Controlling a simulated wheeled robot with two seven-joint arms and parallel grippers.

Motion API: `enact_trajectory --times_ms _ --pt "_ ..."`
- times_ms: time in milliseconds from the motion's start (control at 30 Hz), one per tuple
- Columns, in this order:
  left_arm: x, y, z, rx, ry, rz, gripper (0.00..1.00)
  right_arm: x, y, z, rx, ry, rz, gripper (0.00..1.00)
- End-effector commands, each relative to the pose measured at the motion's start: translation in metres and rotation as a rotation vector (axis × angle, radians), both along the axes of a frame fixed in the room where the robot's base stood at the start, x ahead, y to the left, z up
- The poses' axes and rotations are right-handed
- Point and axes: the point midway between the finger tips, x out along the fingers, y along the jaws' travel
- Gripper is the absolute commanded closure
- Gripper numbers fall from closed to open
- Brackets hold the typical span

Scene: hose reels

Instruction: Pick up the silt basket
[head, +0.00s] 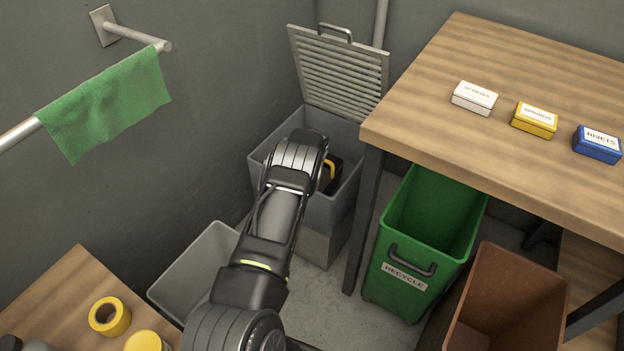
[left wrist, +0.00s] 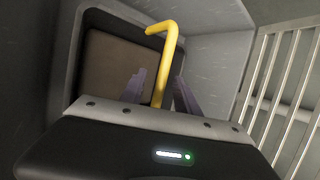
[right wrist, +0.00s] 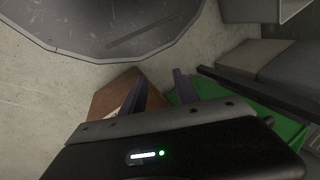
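The silt basket is a dark container with a yellow handle. It sits inside the open grey box (head: 339,203), and in the head view only a bit of its dark body and yellow handle (head: 330,170) shows beside my arm. In the left wrist view the dark basket rim (left wrist: 70,60) surrounds a brown surface, and the bent yellow handle (left wrist: 167,62) stands above it. My left gripper (left wrist: 160,78) is open, with the handle between its fingers and gaps visible at both sides. My right gripper (right wrist: 156,84) is open and empty, outside the head view.
The box's slatted lid (head: 340,68) stands open at the back. A wooden table (head: 420,105) with small labelled boxes is at right. A green recycle bin (head: 405,285) and a brown bin (head: 510,300) stand below. A grey bin (head: 190,265) is at left.

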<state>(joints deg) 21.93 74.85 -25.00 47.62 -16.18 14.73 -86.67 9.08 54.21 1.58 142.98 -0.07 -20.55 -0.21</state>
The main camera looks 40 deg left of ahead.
Motion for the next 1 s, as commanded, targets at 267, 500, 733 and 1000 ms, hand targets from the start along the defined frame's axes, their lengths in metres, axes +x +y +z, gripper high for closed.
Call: enact_trajectory --times_ms 267,500,733,1000 --pt "0.0000 0.0000 0.0001 0.000 0.000 0.000 0.76 0.0000 0.0000 0.0000 0.000 0.000 0.000 0.64" --pt "0.0000 0.0000 0.0001 0.000 0.000 0.000 0.96 0.0000 0.0000 0.0000 0.000 0.000 0.000 0.64" --pt "-0.0002 0.0000 -0.0001 0.000 0.000 0.001 1.00 0.0000 0.0000 0.0000 0.000 0.000 0.000 0.64" --pt "-0.0002 -0.0002 -0.0002 -0.001 0.001 0.001 1.00 0.0000 0.0000 0.0000 0.000 0.000 0.000 0.64"
